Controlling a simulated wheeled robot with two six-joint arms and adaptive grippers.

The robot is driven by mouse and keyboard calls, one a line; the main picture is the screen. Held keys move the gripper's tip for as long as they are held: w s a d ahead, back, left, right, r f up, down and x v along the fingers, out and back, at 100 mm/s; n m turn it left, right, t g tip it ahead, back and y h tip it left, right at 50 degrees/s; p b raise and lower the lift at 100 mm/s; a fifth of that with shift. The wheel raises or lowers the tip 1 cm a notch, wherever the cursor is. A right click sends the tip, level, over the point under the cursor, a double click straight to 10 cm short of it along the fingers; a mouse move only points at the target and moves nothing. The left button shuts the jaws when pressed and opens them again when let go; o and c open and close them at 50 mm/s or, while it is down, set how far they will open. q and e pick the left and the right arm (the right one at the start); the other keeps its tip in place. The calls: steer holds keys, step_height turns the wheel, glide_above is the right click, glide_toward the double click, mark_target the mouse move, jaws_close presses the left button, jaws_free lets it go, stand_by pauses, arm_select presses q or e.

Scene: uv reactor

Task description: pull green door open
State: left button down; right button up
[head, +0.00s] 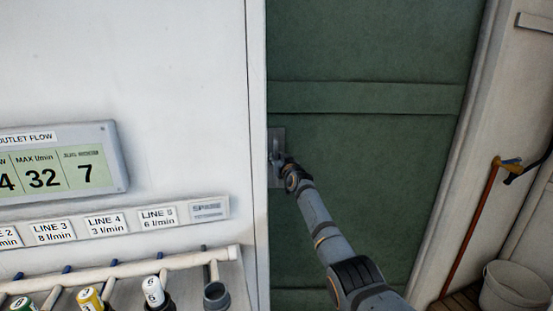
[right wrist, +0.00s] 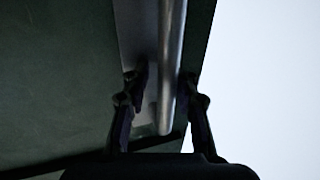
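The green door (head: 370,60) stands upright between the white wall and a pale frame in the head view, and looks shut there. Its metal handle plate (head: 278,140) is at the door's left edge. My right gripper (head: 284,165) is at this plate, its fingers small and dark. In the right wrist view the vertical handle bar (right wrist: 173,50) runs between the two fingers of my right gripper (right wrist: 164,78). The fingers are apart, one on each side of the bar, with a visible gap on the left. The green door also shows there (right wrist: 60,70). My left gripper is not in view.
A flow display (head: 60,160) and line labels (head: 105,226) are on the white wall at left. Below them is a pipe rack (head: 120,270) with numbered bottles. At right, a broom-like red pole (head: 470,230) leans near a pale bucket (head: 515,287).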

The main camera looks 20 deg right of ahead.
steer(key=shift+o, duration=0.5)
steer(key=shift+a+r, duration=0.1)
steer(key=shift+r, duration=0.05)
steer(key=shift+s, duration=0.1)
steer(key=s+a, duration=0.1)
steer(key=s, duration=1)
steer(key=shift+s+a, duration=0.15)
steer(key=shift+s, duration=0.25)
